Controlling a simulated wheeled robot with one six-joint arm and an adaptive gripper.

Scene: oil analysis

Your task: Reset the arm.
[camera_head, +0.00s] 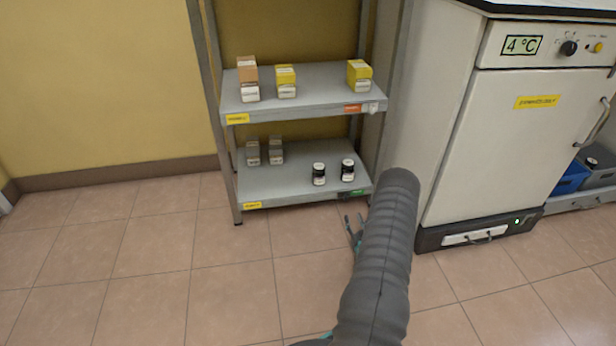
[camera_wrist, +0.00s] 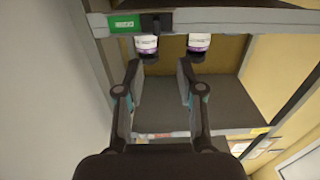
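My arm (camera_head: 384,255) reaches forward from the bottom of the head view, to the right of the shelf's front. My gripper (camera_head: 354,222) is partly hidden behind the arm, low in front of the lower shelf's right corner. In the wrist view my gripper (camera_wrist: 158,70) has its two fingers apart with nothing between them. Two dark bottles with white labels, a left one (camera_head: 319,174) and a right one (camera_head: 348,169), stand on the lower shelf. They show upside down beyond the fingertips in the wrist view, one (camera_wrist: 147,45) near the left finger, one (camera_wrist: 198,44) near the right.
The metal rack's upper shelf (camera_head: 315,88) holds three small boxes. Its lower shelf (camera_head: 290,188) also holds grey-white items (camera_head: 264,152) at the back left. A white cabinet (camera_head: 500,140) reading 4 °C stands close right of the arm. The tiled floor (camera_head: 130,250) at left is clear.

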